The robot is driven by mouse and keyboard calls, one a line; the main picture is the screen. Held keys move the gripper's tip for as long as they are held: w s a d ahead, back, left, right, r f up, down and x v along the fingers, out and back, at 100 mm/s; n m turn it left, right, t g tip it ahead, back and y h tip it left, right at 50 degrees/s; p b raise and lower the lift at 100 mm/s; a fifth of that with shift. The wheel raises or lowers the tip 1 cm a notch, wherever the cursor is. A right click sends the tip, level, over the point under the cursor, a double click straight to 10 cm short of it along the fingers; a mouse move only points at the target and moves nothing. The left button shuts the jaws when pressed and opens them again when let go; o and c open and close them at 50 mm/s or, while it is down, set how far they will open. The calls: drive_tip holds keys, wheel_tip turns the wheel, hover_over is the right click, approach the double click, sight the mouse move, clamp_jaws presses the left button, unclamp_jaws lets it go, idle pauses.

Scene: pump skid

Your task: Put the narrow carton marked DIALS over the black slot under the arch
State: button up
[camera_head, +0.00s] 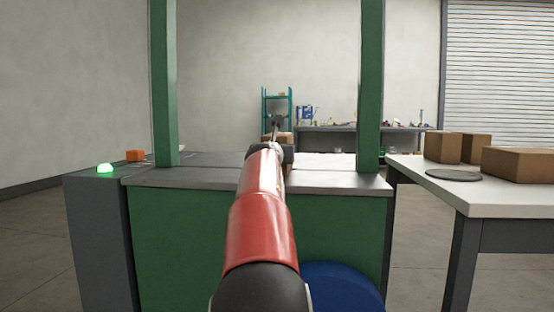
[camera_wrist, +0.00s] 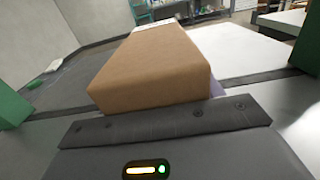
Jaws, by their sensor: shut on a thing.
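A brown carton (camera_wrist: 150,68) fills the middle of the wrist view, just beyond the dark bar of my gripper (camera_wrist: 165,122). My gripper is shut on it. A pale patch shows at its far end, but I cannot read any marking. In the head view my gripper (camera_head: 276,152) is between the two green posts of the arch (camera_head: 164,85), over the grey bench top, and mostly hides the carton (camera_head: 285,138). The top of the arch is out of frame. I cannot make out the black slot; the carton and my arm cover the middle of the bench.
The right post (camera_head: 369,85) and left post flank my arm. A green lamp (camera_head: 105,168) and an orange block (camera_head: 136,155) sit at the left. A white table (camera_head: 480,197) at the right bears several brown cartons (camera_head: 443,147) and a grey disc (camera_head: 453,175).

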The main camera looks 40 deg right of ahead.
drive_tip(key=shift+r, duration=0.2)
drive_tip(key=shift+f, duration=0.2)
drive_tip(key=o, duration=1.3)
drive_tip(key=shift+c, duration=0.2)
drive_tip(key=shift+r, duration=0.2)
drive_tip(key=shift+s+a+f, duration=0.15)
drive_tip(key=shift+s+a, duration=0.05)
drive_tip(key=shift+a, duration=0.1)
drive_tip(key=b+v, duration=0.2)
drive_tip(key=v, duration=0.9)
drive_tip(key=shift+s+a, duration=0.1)
drive_tip(key=shift+s, duration=0.05)
